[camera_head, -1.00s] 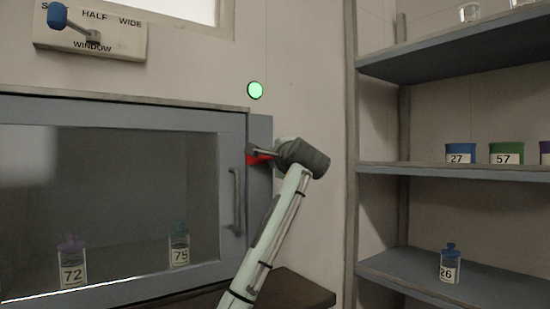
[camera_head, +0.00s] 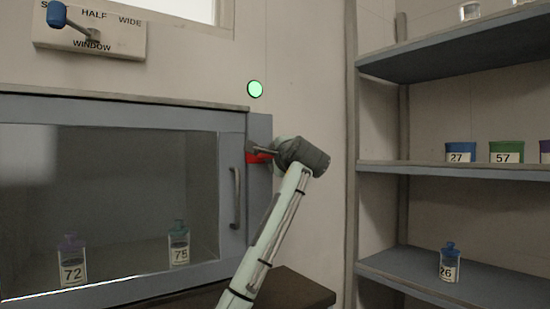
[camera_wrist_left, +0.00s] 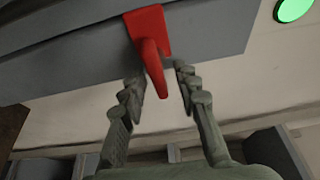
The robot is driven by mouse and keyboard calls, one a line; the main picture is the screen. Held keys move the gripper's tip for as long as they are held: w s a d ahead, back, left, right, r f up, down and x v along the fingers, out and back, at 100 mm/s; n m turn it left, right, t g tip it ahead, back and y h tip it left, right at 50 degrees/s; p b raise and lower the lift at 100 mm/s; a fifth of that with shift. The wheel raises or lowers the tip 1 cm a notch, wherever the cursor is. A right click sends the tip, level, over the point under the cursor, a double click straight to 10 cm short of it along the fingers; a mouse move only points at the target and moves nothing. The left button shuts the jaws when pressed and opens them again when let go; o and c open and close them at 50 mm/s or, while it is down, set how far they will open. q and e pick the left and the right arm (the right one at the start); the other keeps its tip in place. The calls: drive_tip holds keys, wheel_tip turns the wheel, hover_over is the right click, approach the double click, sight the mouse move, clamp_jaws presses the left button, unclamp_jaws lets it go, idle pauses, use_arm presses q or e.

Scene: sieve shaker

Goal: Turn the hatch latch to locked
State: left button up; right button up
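The hatch latch (camera_head: 259,158) is red and sits on the grey frame at the right side of the glass-fronted hatch (camera_head: 231,140). In the left wrist view the latch (camera_wrist_left: 150,55) has a red base plate and a lever that points towards the gripper. My left gripper (camera_head: 252,150) is at the latch; its fingers hide part of it. In the left wrist view its two fingers (camera_wrist_left: 160,84) stand apart, one on each side of the lever, with visible gaps. My right gripper is not in view.
A round green light (camera_head: 255,89) is above the hatch's right corner. A vertical handle (camera_head: 236,198) is left of the latch. A window lever panel (camera_head: 120,40) is at upper left. Shelves (camera_head: 430,168) with numbered jars stand at right. Jars 72 and 75 are behind the glass.

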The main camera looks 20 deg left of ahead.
use_arm(q)
drive_tip(key=v, duration=1.2)
